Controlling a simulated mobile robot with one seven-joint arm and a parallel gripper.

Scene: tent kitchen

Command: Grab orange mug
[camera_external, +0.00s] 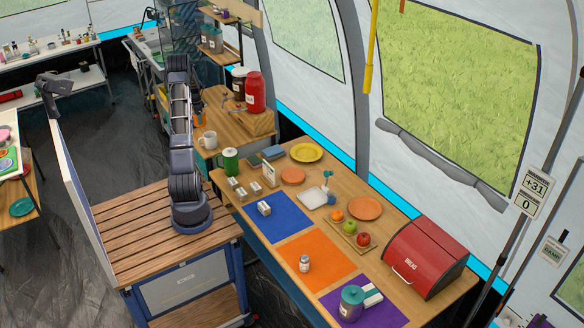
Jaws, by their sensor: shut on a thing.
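My arm rises from its base and bends over at the top, with the forearm reaching down behind it toward the small wooden side table. My gripper (198,106) is small and partly hidden by my arm links there. It is shut on what looks like the orange mug (203,119), of which only a small orange patch shows. Its handle and whether it touches the table cannot be made out. A white mug (208,140) stands just below it on the near edge of the side table.
A red jar (255,91) and a dark jar (238,83) stand behind on the side table. The long table holds a green mug (230,161), coloured mats, a fruit tray (340,241), plates and a red bread box (425,256). A glass-sided shelf (185,40) stands beyond.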

